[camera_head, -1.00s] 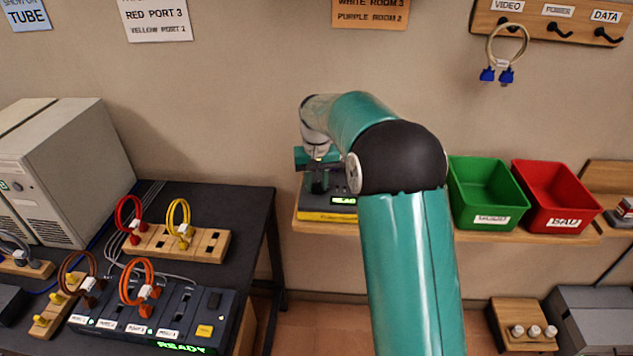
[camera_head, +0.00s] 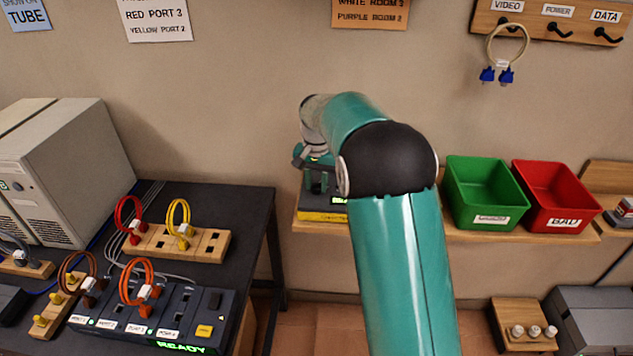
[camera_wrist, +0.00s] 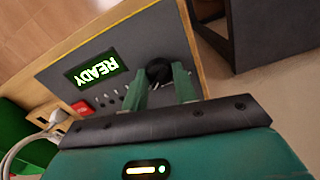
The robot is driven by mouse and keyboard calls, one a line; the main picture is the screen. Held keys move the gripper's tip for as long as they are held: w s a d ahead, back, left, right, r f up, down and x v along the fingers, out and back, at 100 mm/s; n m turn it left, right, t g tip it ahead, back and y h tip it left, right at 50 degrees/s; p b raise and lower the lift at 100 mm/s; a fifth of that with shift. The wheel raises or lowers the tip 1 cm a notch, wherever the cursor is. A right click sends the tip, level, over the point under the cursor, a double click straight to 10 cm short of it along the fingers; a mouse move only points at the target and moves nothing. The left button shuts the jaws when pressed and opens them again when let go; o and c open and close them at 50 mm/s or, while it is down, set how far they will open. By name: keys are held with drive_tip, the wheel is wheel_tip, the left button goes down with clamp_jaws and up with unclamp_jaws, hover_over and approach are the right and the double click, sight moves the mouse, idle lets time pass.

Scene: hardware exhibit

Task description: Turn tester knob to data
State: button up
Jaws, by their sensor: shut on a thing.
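The tester (camera_wrist: 66,53) is a dark panel with a yellow edge and a green READY screen (camera_wrist: 95,69). It also shows in the head view (camera_head: 325,214) on the wall shelf, mostly behind my arm. The black tester knob (camera_wrist: 159,70) is on the panel in the wrist view. My gripper (camera_wrist: 163,80) has its two green fingers on either side of the knob and is shut on it. The knob's markings and pointer are too small or hidden to read.
A green bin (camera_head: 487,194) and a red bin (camera_head: 551,197) stand right of the tester on the shelf (camera_head: 450,234). A black table (camera_head: 235,205) with cables and a device is on the left. A cable with blue plugs (camera_head: 506,54) hangs on the wall.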

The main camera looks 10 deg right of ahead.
sight(317, 184)
drive_tip(key=o, duration=1)
drive_tip(key=shift+r, duration=0.1)
drive_tip(key=shift+r, duration=6.85)
